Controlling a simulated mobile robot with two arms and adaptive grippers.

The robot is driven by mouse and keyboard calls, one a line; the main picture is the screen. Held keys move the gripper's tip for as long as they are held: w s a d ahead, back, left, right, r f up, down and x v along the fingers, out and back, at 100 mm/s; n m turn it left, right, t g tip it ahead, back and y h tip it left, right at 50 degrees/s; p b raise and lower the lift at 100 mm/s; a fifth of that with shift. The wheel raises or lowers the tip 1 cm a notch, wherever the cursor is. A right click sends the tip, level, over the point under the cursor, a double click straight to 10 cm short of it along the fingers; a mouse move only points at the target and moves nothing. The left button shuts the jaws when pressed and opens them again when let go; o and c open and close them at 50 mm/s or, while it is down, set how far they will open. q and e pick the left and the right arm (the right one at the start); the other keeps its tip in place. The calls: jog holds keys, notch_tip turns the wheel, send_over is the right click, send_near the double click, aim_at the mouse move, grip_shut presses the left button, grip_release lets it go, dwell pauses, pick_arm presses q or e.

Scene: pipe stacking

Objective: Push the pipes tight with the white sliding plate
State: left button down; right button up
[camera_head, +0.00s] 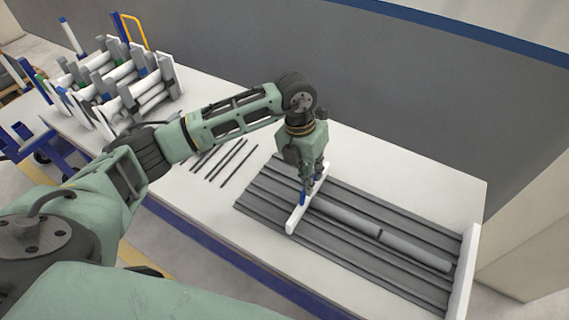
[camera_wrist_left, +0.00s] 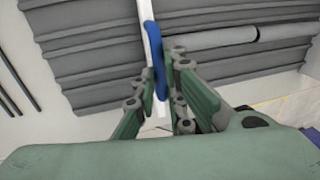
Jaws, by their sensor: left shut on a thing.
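The white sliding plate (camera_head: 294,219) stands across the grey grooved tray (camera_head: 272,181), near the tray's left part. My left gripper (camera_head: 305,190) reaches down from above and is shut on the plate's blue handle. In the left wrist view the blue handle (camera_wrist_left: 158,62) is between the fingers of the gripper (camera_wrist_left: 158,100), against the white plate (camera_wrist_left: 150,30). Two grey pipes, a left one (camera_head: 345,219) and a right one (camera_head: 415,251), lie end to end in one groove right of the plate. A thin dark seam shows between them. Whether the left pipe touches the plate is hidden by the gripper.
A white end wall (camera_head: 465,275) closes the tray's right end. Several thin dark rods (camera_head: 238,163) lie on the white table (camera_head: 410,170) left of the tray. A rack with pipes (camera_head: 120,85) stands at the far left. A grey wall runs behind the table.

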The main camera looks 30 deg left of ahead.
pick_arm(q)
jog(key=shift+s+d, duration=0.15)
jog(key=shift+d, duration=1.65)
jog(key=c, duration=1.8)
grip_release()
jog(key=shift+c, duration=0.2)
notch_tip(320, 180, up, 12)
jog(key=a, duration=0.2)
jog(key=shift+a, duration=0.25)
jog(key=shift+f, duration=0.15)
